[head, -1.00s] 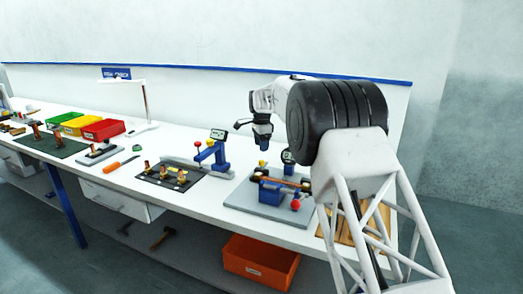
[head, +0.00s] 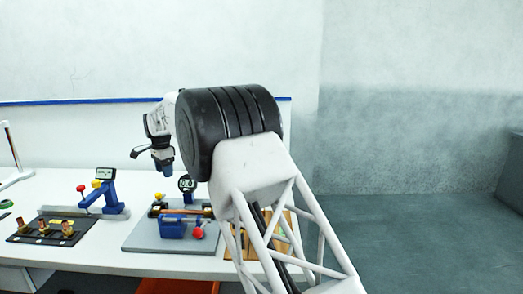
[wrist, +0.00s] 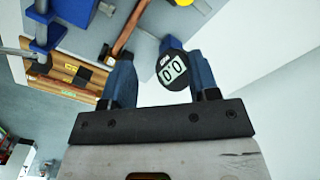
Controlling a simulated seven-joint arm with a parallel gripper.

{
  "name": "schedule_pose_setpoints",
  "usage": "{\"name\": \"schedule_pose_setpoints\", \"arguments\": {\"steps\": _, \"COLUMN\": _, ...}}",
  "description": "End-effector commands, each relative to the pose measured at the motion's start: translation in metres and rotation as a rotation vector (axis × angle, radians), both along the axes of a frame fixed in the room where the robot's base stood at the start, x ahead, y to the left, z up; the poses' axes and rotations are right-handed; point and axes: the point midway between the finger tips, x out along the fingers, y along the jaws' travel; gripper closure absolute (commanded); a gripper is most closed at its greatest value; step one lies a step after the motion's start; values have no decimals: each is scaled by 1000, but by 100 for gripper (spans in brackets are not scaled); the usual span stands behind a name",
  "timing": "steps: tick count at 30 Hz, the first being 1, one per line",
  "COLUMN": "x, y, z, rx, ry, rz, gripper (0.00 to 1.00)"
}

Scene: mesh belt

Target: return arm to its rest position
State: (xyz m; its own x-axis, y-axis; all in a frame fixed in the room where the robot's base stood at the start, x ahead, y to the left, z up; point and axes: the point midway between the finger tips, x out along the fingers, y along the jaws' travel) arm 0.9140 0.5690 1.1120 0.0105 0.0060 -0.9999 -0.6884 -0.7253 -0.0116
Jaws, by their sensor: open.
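My gripper (head: 163,160) hangs above the bench in the head view, over the grey plate (head: 150,238) with its blue fixture, apart from both. In the wrist view my gripper (wrist: 162,78) shows two blue fingers spread apart, with nothing held between them. A round dial gauge (wrist: 173,72) reading 0.0 appears beyond the fingers. My large black joint and white lattice link cover part of the bench's right end in the head view.
The fixture carries a copper-coloured bar (wrist: 128,28) and a red ball knob (head: 198,233). A black plate (head: 45,231) with brass fittings and a blue gauge stand (head: 100,195) are to the left. An orange bin (head: 178,287) is below. Open floor lies right.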

Motion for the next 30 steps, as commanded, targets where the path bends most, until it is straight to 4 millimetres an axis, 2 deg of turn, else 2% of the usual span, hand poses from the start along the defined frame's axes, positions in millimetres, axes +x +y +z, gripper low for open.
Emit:
{"name": "schedule_pose_setpoints", "arguments": {"steps": 3, "x": -7, "y": -32, "z": 20, "rx": 4, "ry": -9, "rz": 23, "gripper": 45}}
{"name": "schedule_pose_setpoints", "arguments": {"steps": 14, "x": -42, "y": -130, "z": 70, "rx": 11, "ry": -34, "rz": 110, "gripper": 45}}
{"name": "schedule_pose_setpoints", "arguments": {"steps": 23, "x": -83, "y": -208, "z": 102, "rx": 13, "ry": -57, "rz": 183, "gripper": 45}}
{"name": "schedule_pose_setpoints", "arguments": {"steps": 30, "x": -124, "y": -267, "z": 121, "rx": 11, "ry": -75, "rz": 241, "gripper": 45}}
